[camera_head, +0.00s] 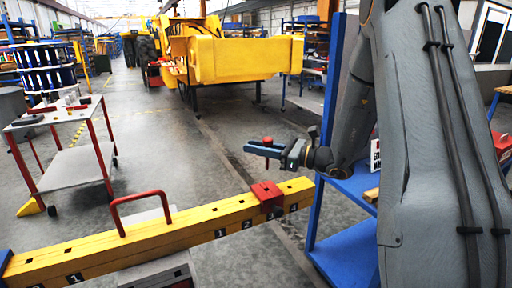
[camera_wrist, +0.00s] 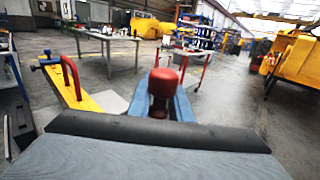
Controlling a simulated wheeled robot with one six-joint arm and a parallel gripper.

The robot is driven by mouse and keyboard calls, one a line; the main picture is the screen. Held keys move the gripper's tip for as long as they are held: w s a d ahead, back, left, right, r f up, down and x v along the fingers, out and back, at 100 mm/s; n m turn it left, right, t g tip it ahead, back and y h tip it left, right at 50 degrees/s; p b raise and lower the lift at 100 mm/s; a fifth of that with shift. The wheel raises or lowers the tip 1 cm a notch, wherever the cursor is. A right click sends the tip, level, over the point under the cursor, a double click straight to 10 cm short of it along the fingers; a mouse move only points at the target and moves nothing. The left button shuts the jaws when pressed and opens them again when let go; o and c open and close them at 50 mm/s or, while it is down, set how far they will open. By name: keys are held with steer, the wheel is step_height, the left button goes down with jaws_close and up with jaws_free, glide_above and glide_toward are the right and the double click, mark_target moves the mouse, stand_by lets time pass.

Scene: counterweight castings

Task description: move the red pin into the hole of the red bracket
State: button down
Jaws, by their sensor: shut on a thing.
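The red pin (camera_wrist: 163,84) is upright between the blue fingers of my gripper (camera_wrist: 160,104) in the wrist view, its round head above them. In the head view my gripper (camera_head: 264,149) is shut on the pin, whose small red top (camera_head: 267,140) shows above the fingers. The red bracket (camera_head: 268,197) sits over the yellow beam near its right end, with a dark hole in its top. My gripper and the pin appear above the bracket in the picture, clear of it; the exact distance is hard to tell.
The yellow beam (camera_head: 100,248) carries a red handle (camera_head: 141,208) left of the bracket and several small holes. A blue shelf rack (camera_head: 345,257) stands close at the right. A white-topped cart (camera_head: 62,114) stands at the left. Open floor lies behind the beam.

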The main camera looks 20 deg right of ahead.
mark_target(278, 192)
steer(key=shift+f+b, duration=3.55)
steer(key=shift+f, duration=2.65)
steer(key=c, duration=1.5)
jaws_free()
steer(key=shift+f, duration=0.1)
steer(key=shift+c, duration=0.2)
steer(key=b+v, duration=0.1)
steer(key=v, duration=0.6)
steer(key=shift+s+d, duration=0.3)
